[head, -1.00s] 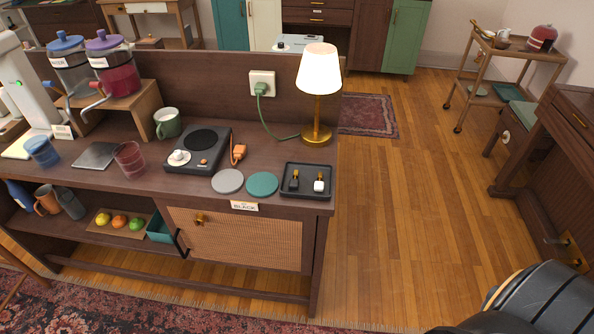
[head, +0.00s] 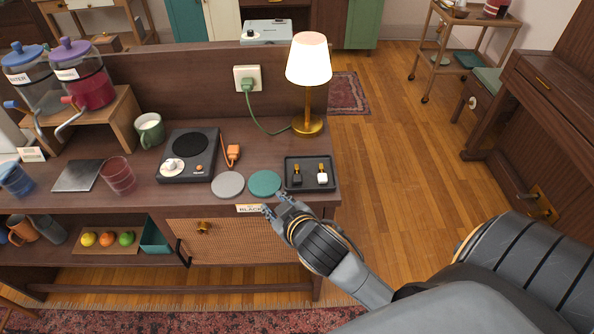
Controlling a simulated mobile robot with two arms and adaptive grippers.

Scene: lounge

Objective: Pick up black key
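The black key (head: 297,180) lies in a dark tray (head: 309,160) at the right end of the wooden counter, with its brass end toward the back. A white key (head: 322,177) lies to its right in the same tray. My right gripper (head: 277,205) is in front of the counter's front edge, left of and nearer than the tray. Its two fingertips are apart and nothing shows between them. My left gripper is not in view.
A lit lamp (head: 308,62) stands behind the tray. Teal (head: 265,183) and grey (head: 228,185) discs lie left of it, then a hot plate (head: 188,155). A label (head: 249,209) is on the counter edge beside my gripper. Open floor lies to the right.

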